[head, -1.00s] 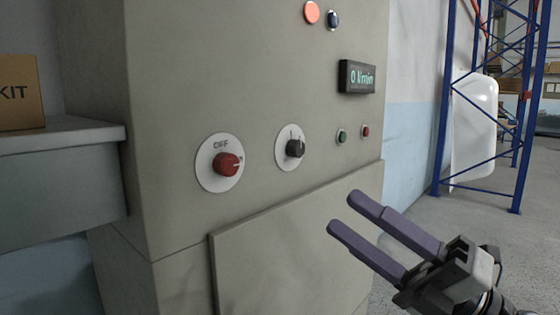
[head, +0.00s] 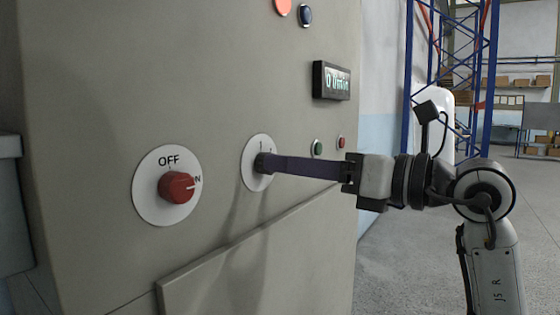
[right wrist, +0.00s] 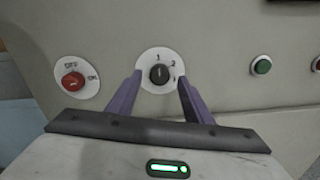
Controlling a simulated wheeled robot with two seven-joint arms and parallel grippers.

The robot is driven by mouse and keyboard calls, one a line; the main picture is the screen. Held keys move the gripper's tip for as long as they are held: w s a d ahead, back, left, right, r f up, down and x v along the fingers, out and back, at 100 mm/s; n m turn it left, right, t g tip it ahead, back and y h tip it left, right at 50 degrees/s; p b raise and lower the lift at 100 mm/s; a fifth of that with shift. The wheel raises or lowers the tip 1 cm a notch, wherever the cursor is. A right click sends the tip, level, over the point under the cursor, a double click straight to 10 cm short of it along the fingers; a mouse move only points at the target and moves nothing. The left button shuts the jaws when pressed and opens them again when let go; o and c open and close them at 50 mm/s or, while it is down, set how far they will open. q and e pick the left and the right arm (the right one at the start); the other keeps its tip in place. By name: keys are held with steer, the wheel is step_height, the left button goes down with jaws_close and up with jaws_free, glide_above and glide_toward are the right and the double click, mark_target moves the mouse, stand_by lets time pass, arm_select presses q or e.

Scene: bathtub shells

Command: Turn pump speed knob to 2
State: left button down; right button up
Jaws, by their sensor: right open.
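The pump speed knob is a small dark knob (right wrist: 159,74) on a white round plate (right wrist: 149,57) with numbers, on the grey cabinet front. In the right wrist view its light mark points up, and 1, 2 and a partly hidden third mark show on the plate. My right gripper (right wrist: 160,82) is open, with one purple finger on each side of the knob; I cannot tell whether they touch it. In the head view my right gripper (head: 268,163) reaches the plate (head: 250,174) from the right and hides most of the knob. My left gripper is not in view.
A red OFF/ON knob (head: 177,187) sits left of the speed knob, its mark toward ON. Green (head: 318,147) and red (head: 341,142) buttons and a display (head: 331,80) are to the right. A raised panel (head: 265,265) lies below. Open floor is at right.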

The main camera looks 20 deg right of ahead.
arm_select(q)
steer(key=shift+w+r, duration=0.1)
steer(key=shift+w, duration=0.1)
arm_select(e)
steer(key=shift+x, duration=1.55)
steer(key=c, duration=1.1)
steer(key=shift+o, duration=0.2)
arm_select(q)
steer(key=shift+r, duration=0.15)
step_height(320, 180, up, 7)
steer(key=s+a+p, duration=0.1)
steer(key=p, duration=1)
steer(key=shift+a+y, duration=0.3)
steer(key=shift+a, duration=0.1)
arm_select(e)
steer(key=shift+d+f+m, duration=0.1)
steer(key=shift+m, duration=5.9)
